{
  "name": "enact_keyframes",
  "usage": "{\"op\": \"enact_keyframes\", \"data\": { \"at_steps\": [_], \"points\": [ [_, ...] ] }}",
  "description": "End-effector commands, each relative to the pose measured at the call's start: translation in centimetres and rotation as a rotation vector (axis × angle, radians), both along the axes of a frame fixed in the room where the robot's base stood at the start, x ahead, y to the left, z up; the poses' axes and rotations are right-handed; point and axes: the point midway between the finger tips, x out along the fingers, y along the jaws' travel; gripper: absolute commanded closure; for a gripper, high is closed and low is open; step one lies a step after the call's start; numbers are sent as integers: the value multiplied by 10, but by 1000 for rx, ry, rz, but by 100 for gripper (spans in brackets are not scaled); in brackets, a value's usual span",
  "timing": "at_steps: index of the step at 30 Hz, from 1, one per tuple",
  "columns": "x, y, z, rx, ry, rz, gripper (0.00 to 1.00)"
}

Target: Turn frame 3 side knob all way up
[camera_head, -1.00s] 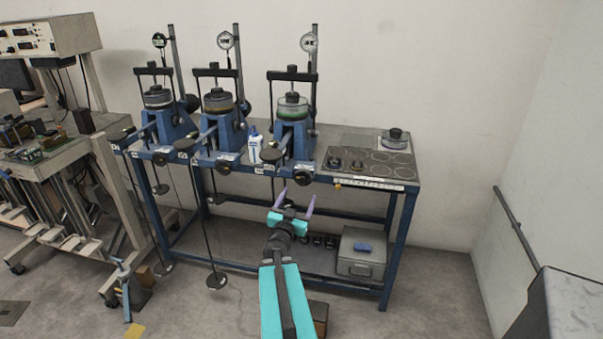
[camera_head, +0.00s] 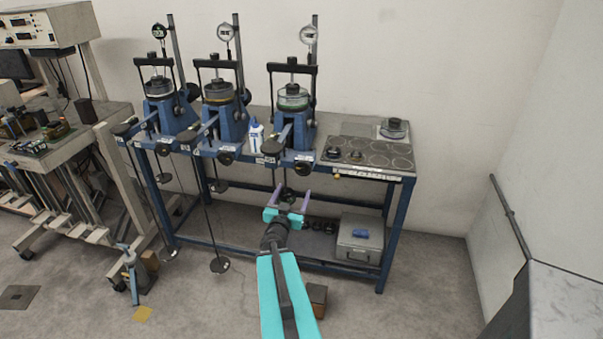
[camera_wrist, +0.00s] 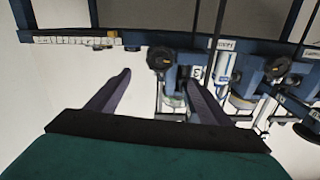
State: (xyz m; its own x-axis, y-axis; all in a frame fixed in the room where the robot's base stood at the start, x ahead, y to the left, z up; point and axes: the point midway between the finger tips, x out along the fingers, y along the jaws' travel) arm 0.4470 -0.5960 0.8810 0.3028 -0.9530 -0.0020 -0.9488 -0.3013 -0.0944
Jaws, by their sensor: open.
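Three blue lever frames stand in a row on the bench. I take the rightmost one (camera_head: 292,135) as frame 3; its label is too small to read surely in the head view. Its black round side knob (camera_head: 303,168) sits low at the front right, by the bench edge. The knob also shows in the wrist view (camera_wrist: 160,59), where the scene is upside down. My gripper (camera_head: 292,193) is open and empty, below and in front of the knob, not touching it. In the wrist view its two purple fingers (camera_wrist: 157,80) stand apart, with the knob beyond them, roughly between their tips.
The middle frame (camera_head: 222,118) and left frame (camera_head: 170,115) stand to the left. A white bottle (camera_head: 256,137) stands between the middle and right frames. Hanging weights (camera_head: 220,265) are below left. A grey metal box (camera_head: 359,240) rests on the lower shelf. Floor before the bench is mostly free.

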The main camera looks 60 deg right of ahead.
Motion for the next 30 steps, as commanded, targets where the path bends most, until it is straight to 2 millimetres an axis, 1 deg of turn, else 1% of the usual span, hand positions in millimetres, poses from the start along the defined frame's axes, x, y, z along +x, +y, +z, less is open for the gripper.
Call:
{"op": "enact_keyframes", "data": {
  "at_steps": [12,30],
  "points": [
    [1,-6,-4,1,-1,-5,27],
    [4,-18,-3,1,0,-8,27]
  ]
}}
